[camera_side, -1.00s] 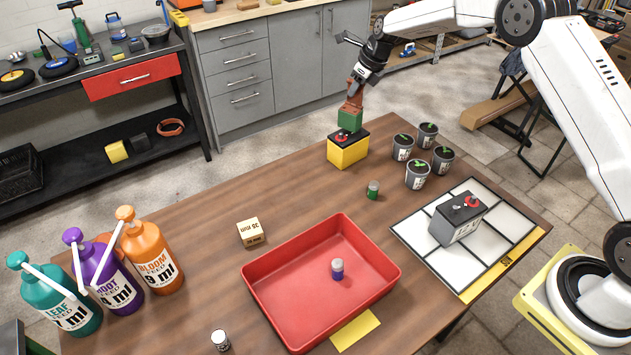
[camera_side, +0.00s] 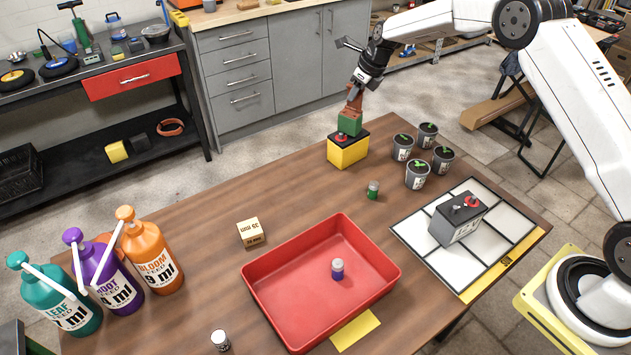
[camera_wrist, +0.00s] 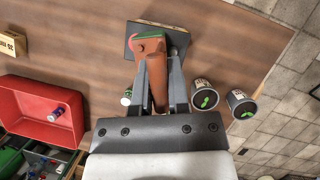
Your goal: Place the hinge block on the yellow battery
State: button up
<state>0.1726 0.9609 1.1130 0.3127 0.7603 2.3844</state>
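The hinge block, a green block (camera_side: 350,123) with a rusty brown upper part (camera_side: 354,98), is upright over the yellow battery (camera_side: 348,153). Its underside looks at or just above the battery's dark top; I cannot tell whether they touch. The battery's red terminal shows beside it. My gripper (camera_side: 358,84) is above, shut on the brown part. In the wrist view my gripper (camera_wrist: 160,70) has its two grey fingers on either side of the brown part (camera_wrist: 155,75), and the battery's dark top (camera_wrist: 178,40) lies beyond.
Several potted seedlings (camera_side: 417,175) stand right of the battery. A small green-labelled jar (camera_side: 373,190) is in front. A red tray (camera_side: 262,293), a wooden block (camera_side: 251,233), pump bottles (camera_side: 151,257) and a grey battery (camera_side: 457,219) on a tiled mat (camera_side: 410,232) are farther off.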

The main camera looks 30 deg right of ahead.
jog(key=o, duration=0.4)
jog(key=shift+r, duration=0.1)
jog(key=shift+s+r, duration=0.1)
jog(key=shift+r, duration=0.75)
jog(key=v, duration=1.1)
jog(key=shift+s+d+r, duration=0.1)
jog(key=shift+s+r, duration=0.05)
